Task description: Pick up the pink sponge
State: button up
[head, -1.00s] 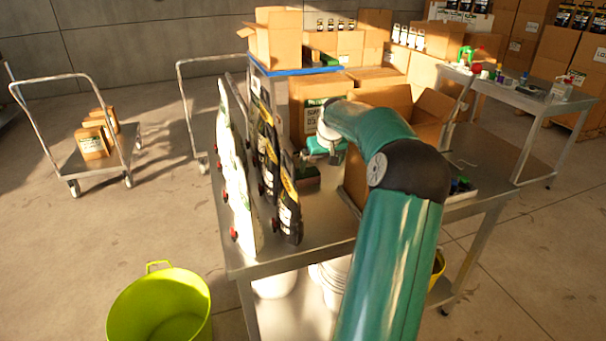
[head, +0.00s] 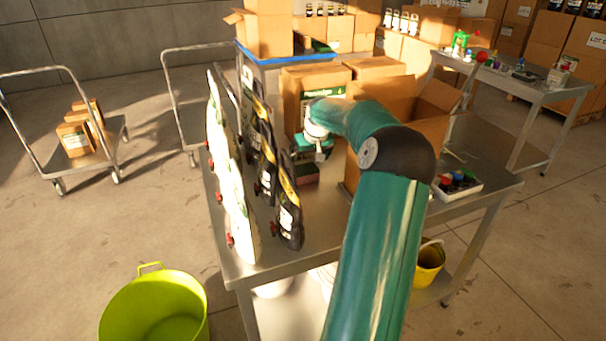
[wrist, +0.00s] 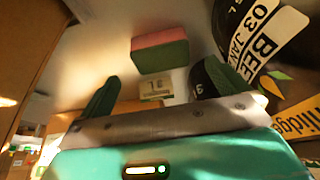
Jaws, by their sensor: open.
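The pink sponge (wrist: 160,50) has a pink layer and a green layer. In the wrist view it lies on the metal table, beyond my fingertips and apart from them. In the head view the sponge (head: 306,174) shows as a small block on the table, just below my gripper (head: 318,154). In the wrist view my gripper (wrist: 155,88) is open, with one dark finger at each side and nothing held between them.
Black pouches (head: 288,215) and white pouches (head: 238,215) stand in rows left of the sponge. An open cardboard box (head: 415,105) stands close on the right. A tray of small coloured items (head: 458,184) lies farther right. A green bucket (head: 155,310) is on the floor.

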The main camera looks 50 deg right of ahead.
aim_at(305, 172)
jog(key=x, duration=0.9)
jog(key=c, duration=0.7)
